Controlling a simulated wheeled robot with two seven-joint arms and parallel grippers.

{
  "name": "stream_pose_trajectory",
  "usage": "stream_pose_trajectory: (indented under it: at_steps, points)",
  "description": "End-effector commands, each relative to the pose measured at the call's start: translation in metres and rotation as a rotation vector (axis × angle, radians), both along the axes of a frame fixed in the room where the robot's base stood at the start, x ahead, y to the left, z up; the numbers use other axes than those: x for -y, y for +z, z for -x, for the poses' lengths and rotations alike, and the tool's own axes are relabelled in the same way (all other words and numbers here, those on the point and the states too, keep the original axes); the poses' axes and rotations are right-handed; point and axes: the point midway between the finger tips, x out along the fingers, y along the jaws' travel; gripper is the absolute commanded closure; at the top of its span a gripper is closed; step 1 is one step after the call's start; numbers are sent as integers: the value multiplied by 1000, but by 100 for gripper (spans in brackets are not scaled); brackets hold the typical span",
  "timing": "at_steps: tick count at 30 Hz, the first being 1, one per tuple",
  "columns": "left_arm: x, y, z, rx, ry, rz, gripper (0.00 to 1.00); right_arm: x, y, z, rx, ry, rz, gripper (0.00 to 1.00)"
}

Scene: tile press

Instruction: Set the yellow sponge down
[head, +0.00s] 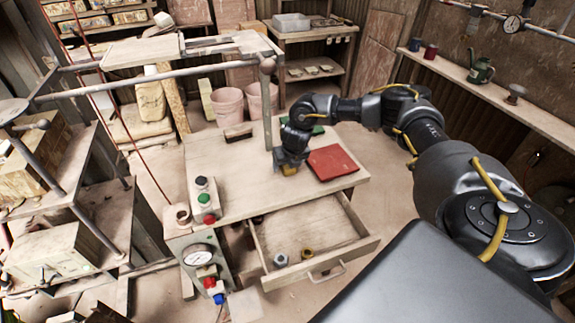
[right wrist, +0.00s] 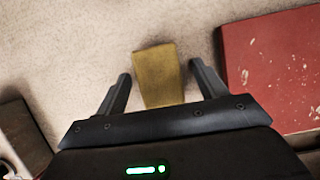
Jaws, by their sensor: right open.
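The yellow sponge (right wrist: 158,76) lies on the pale tabletop (right wrist: 70,45) between the fingers of my right gripper (right wrist: 160,85). The fingers are apart, with a gap on each side of the sponge. In the head view the sponge (head: 289,170) shows just below my right gripper (head: 288,163), near the front of the table, and is partly hidden by it. My left gripper is not in view.
A red book-like block (head: 332,162) lies right of the gripper. A green flat thing (head: 316,130) and a dark block (head: 238,132) lie farther back. The drawer (head: 335,251) below is open, with small nuts inside. A button box (head: 204,200) stands at the table's left.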

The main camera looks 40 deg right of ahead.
Motion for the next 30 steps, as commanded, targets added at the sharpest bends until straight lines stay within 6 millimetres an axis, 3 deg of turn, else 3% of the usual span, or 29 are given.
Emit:
stream_pose_trajectory:
  at_steps: [5, 17, 25, 30]
  points:
    - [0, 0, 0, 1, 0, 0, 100, 0, 0, 0, 0, 0, 0, 29]
    - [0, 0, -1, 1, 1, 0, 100, 0, 0, 0, 0, 0, 0, 80]
    - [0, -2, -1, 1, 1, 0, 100, 0, 6, -1, 1, 0, -1, 80]
    - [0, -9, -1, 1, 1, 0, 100, 0, 34, -1, 5, 2, -2, 80]
